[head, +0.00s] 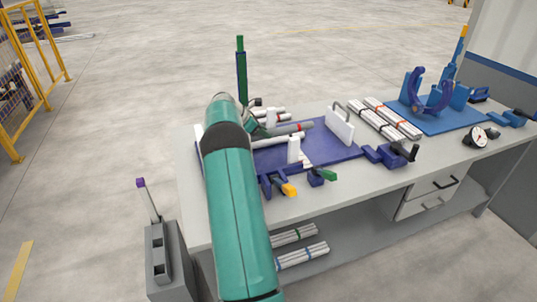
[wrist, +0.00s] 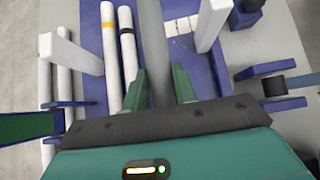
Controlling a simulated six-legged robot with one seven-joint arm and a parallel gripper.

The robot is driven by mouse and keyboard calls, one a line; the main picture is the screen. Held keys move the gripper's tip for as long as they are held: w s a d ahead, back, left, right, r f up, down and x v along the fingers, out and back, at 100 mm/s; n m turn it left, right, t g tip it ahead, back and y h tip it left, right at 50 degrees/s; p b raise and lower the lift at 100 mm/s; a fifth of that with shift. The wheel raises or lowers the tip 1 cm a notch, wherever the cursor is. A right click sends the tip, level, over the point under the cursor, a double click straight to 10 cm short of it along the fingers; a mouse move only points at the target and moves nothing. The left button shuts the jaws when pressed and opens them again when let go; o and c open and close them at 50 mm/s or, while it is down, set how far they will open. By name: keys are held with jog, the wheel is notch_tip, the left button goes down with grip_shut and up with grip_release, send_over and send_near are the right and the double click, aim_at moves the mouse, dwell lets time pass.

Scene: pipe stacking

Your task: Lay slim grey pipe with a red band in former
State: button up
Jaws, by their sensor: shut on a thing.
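My gripper (wrist: 158,86) has its two green fingers shut on a slim grey pipe (wrist: 153,42), which runs away from me between them in the wrist view. Whether the pipe touches the base is unclear. The base (head: 335,152) has a white upright (head: 293,150) in front and a white plate (head: 340,124) at its right end. My arm hides its left part.
White pipes with an orange band (wrist: 108,50) and a black band (wrist: 128,50) lie left of the held pipe. Banded pipes (head: 385,120) lie right of the base, beside a blue board (head: 440,122) with a purple cradle (head: 430,97). Blue clamps (head: 390,153) line the bench front.

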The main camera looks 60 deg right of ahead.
notch_tip(320, 180, down, 10)
jog(key=shift+w+d+r, duration=0.1)
jog(key=shift+w+r, duration=0.05)
dwell(0.3)
jog(key=o, duration=1)
